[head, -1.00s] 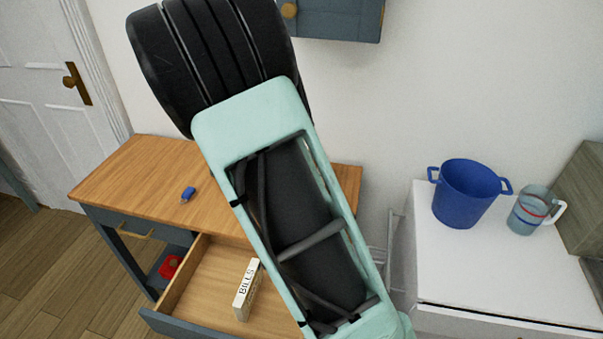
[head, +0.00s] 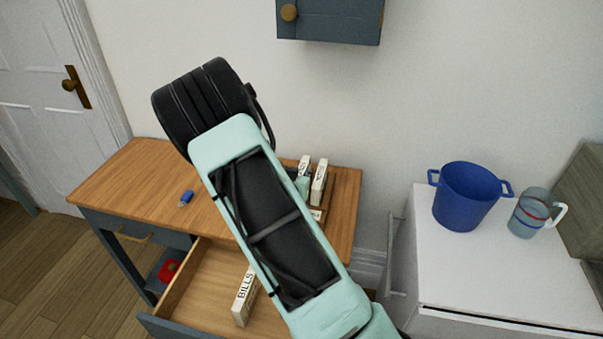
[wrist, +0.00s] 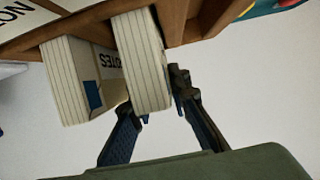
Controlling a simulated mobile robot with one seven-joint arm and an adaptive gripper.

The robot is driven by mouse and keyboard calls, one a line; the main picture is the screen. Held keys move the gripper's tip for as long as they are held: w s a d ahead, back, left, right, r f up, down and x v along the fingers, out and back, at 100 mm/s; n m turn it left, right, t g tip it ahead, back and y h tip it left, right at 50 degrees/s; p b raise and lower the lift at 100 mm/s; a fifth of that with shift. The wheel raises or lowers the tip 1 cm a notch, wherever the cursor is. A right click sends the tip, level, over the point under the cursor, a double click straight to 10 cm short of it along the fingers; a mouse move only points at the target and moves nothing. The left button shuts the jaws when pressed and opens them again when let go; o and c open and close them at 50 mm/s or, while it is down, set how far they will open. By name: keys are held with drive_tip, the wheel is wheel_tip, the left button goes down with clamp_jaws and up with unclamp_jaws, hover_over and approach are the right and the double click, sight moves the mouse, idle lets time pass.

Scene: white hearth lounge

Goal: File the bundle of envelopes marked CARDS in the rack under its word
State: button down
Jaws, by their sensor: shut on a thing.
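In the wrist view, my gripper (wrist: 160,108) is shut on a bundle of cream envelopes (wrist: 143,62). Its striped edge faces the camera, and no word on it can be read. The bundle reaches up to the wooden rack (wrist: 185,22), between dividers; how deep it sits I cannot tell. A second bundle (wrist: 72,80) stands beside it, with a blue patch and a partly hidden word ending in "OTES". In the head view, my arm hides the gripper and part of the rack (head: 347,207) on the desk, where two white bundle tops show.
A bundle marked BILLS (head: 243,298) stands in the open drawer (head: 196,290). A small blue thing (head: 186,198) lies on the desk (head: 125,178). A blue pot (head: 466,198) and a jug (head: 527,215) stand on the white counter at right. A cabinet (head: 335,20) hangs above.

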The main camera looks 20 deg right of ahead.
drive_tip(key=shift+f, duration=0.15)
drive_tip(key=c, duration=2.1)
unclamp_jaws()
drive_tip(key=shift+r, duration=0.2)
drive_tip(key=v, duration=1.2)
drive_tip(key=shift+f, duration=0.1)
